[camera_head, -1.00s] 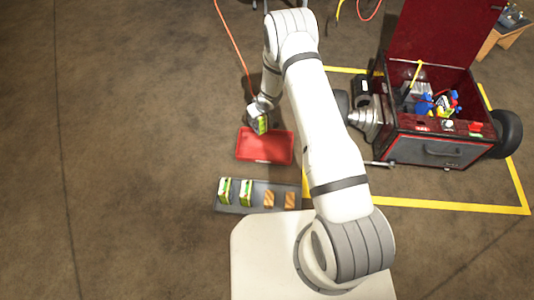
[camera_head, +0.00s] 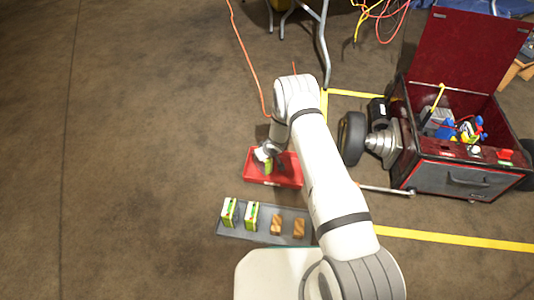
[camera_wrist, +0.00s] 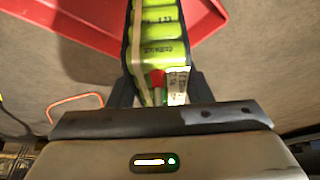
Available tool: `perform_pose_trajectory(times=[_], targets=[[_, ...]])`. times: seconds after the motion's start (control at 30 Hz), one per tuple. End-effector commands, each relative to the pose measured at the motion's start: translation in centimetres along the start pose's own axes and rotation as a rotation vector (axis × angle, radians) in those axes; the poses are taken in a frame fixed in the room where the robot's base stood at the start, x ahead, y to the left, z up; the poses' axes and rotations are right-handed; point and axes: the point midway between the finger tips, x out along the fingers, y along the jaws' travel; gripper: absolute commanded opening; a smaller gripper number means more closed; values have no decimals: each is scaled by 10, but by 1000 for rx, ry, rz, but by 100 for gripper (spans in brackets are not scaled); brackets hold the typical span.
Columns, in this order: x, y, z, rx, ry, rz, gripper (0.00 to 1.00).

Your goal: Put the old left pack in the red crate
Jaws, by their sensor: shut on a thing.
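My gripper (camera_head: 266,158) is shut on a green battery pack (camera_wrist: 158,40) with a red and a white part at its near end. In the head view the pack (camera_head: 268,167) is over the left part of the red crate (camera_head: 288,172). In the wrist view the pack hangs between my fingers, with the crate's red wall (camera_wrist: 75,27) behind it. I cannot tell whether the pack touches the crate floor.
A grey tray (camera_head: 262,236) in front of the crate holds two green packs (camera_head: 240,213) and two brown blocks (camera_head: 287,226). An open red cart (camera_head: 455,150) with a wheel stands right, inside yellow floor lines. Floor at left is clear.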

Motion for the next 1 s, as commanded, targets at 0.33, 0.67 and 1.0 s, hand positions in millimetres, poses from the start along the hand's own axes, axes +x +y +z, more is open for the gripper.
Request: perform_pose_trajectory(times=[0.33,0.67,1.0], targets=[[31,0,13,0,4,1,0],[38,0,16,-2,6,1,0],[41,0,20,-1,1,0,59]])
